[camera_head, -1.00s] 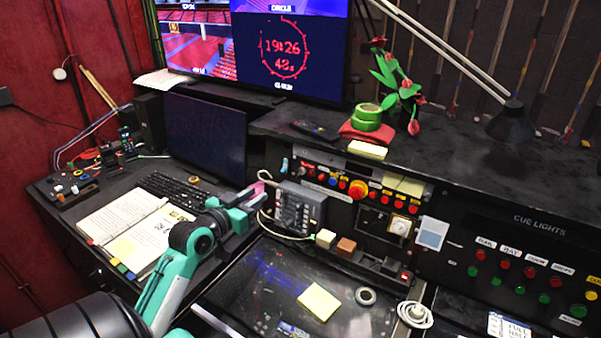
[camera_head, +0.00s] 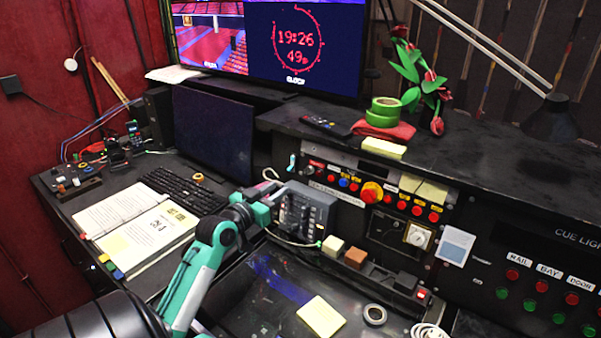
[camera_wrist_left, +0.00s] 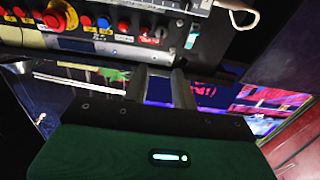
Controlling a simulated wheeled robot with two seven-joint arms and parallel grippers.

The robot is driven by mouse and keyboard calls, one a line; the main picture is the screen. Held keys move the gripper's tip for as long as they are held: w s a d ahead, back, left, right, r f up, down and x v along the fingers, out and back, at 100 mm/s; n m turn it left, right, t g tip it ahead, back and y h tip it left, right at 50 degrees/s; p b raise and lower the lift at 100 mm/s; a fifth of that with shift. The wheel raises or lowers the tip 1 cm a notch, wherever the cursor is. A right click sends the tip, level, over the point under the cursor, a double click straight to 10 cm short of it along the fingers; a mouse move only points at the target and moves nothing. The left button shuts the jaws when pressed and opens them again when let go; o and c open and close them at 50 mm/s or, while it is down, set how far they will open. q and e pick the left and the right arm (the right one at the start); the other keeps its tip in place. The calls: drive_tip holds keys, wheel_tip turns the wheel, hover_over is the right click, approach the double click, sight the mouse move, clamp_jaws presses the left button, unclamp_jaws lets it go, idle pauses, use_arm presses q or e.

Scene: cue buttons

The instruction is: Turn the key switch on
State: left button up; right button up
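The control panel strip (camera_head: 340,181) holds a row of buttons and a big red knob on yellow (camera_head: 371,193). A small red-and-silver control at the strip's end, seen in the left wrist view (camera_wrist_left: 154,33), looks like the key switch; its turned position is too small to read. My left gripper (camera_head: 266,200) is beside the grey keypad box, lower left of that strip end, and its tips are partly hard to make out in the head view. In the left wrist view its two fingers (camera_wrist_left: 160,86) stand apart with nothing between them. My right gripper is not in view.
The grey keypad box (camera_head: 308,212) with its cable stands close to my left gripper. A laptop-like dark screen (camera_head: 212,135), a keyboard (camera_head: 183,190) and an open binder (camera_head: 135,225) lie to the left. Green tape rolls (camera_head: 384,112) and flowers sit on the upper shelf.

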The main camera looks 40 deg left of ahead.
sight(305, 172)
use_arm(q)
drive_tip(key=w+p, duration=0.1)
drive_tip(key=w, duration=0.2)
drive_tip(key=w+p, duration=0.1)
drive_tip(key=w, duration=0.2)
drive_tip(key=w+a+p, duration=0.1)
drive_tip(key=w, duration=0.3)
drive_tip(key=shift+a, duration=0.1)
drive_tip(key=shift+w, duration=0.65)
drive_tip(key=shift+c, duration=0.2)
clamp_jaws()
